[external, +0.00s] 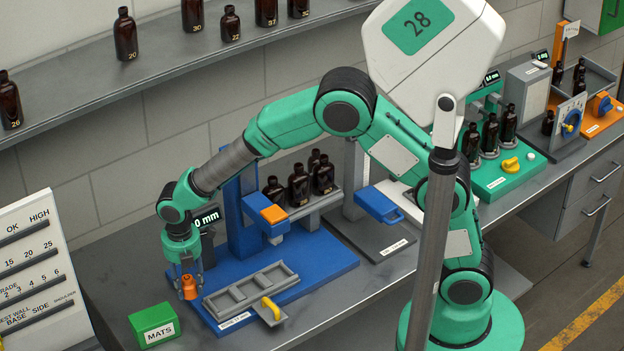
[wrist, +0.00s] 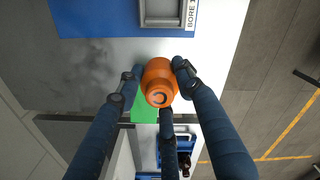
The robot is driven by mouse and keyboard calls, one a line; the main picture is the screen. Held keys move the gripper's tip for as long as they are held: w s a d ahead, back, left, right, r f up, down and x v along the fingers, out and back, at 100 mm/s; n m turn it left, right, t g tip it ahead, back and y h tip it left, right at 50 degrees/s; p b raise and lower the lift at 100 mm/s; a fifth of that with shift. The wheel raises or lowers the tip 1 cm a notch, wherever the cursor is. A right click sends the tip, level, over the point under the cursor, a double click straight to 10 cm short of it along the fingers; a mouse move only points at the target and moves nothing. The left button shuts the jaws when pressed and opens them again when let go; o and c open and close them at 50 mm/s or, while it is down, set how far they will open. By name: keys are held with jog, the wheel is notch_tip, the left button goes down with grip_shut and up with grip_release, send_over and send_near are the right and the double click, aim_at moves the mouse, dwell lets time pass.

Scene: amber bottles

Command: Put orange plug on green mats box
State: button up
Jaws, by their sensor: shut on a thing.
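The orange plug (external: 188,287) is held in my gripper (external: 188,277), above the bench near the left end of the blue station. In the wrist view the plug (wrist: 159,84) sits between the dark fingers of my gripper (wrist: 158,80), which are shut on it. The green mats box (external: 155,325), labelled MATS, stands on the bench, below and left of the plug in the external view. In the wrist view part of the green box (wrist: 145,108) shows behind the plug. The plug appears apart from the box.
The blue station (external: 340,262) with a grey slotted rack (external: 250,290) and a yellow handle (external: 271,308) is right of the plug. A white board (external: 40,260) stands at the left. Amber bottles (external: 299,186) stand behind my arm. Bare bench surrounds the box.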

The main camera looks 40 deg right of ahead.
jog(key=s, duration=0.7)
jog(key=shift+s+d+f, duration=0.15)
jog(key=shift+s+f, duration=0.1)
jog(key=shift+s, duration=0.05)
send_over(152, 316)
jog(key=shift+f, duration=0.75)
jog(key=shift+f, duration=0.1)
jog(key=shift+f, duration=1.65)
jog(key=o, duration=1.1)
jog(key=shift+f, duration=0.15)
jog(key=shift+o, duration=0.3)
